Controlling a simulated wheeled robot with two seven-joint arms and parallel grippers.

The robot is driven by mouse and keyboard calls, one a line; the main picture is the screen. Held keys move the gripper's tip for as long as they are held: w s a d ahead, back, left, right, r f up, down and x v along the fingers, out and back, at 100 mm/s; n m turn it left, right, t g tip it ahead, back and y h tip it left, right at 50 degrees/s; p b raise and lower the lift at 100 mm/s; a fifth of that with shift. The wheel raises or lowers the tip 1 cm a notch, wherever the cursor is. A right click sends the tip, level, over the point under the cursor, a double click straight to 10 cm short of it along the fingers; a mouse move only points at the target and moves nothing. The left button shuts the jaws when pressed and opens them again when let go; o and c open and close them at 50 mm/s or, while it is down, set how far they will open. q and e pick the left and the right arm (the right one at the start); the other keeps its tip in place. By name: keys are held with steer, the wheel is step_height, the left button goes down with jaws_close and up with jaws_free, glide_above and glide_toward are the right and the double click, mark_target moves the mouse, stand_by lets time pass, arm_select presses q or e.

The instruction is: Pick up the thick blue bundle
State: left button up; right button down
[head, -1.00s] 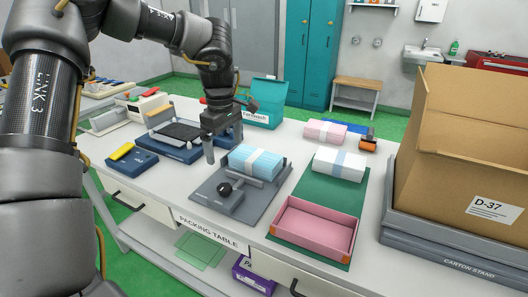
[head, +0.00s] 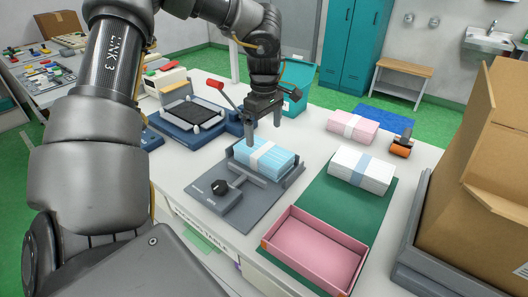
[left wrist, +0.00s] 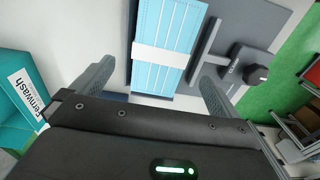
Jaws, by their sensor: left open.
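The thick blue bundle (head: 279,160), a stack of light blue sheets with a white band, sits on a grey fixture with a black knob on the table. My left gripper (head: 264,133) is open and empty above the far side of the bundle, fingers pointing down. In the left wrist view, the bundle (left wrist: 158,75) lies between the two spread fingers (left wrist: 157,66), with the left finger farther from it than the right. Contact is not visible. My right gripper is out of view.
A white bundle (head: 362,168) lies on a green mat (head: 318,203) beside a pink tray (head: 314,252). A pink bundle (head: 352,126) is behind. A blue device with a red-knobbed lever (head: 215,85) stands left of the gripper. A large carton (head: 480,180) stands at right.

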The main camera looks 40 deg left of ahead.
arm_select(q)
steer(key=shift+f, duration=0.85)
step_height(320, 180, down, 5)
steer(key=shift+s+a+r+p, duration=0.1)
steer(key=shift+a+p, duration=0.05)
steer(key=shift+p, duration=0.15)
steer(key=c, duration=0.9)
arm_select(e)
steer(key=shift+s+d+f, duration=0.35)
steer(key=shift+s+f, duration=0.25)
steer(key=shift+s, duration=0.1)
arm_select(q)
steer(key=shift+r, duration=0.1)
step_height(320, 180, up, 11)
step_height(320, 180, up, 7)
steer(key=p, duration=0.2)
glide_above(263, 149)
steer(key=shift+s, duration=0.1)
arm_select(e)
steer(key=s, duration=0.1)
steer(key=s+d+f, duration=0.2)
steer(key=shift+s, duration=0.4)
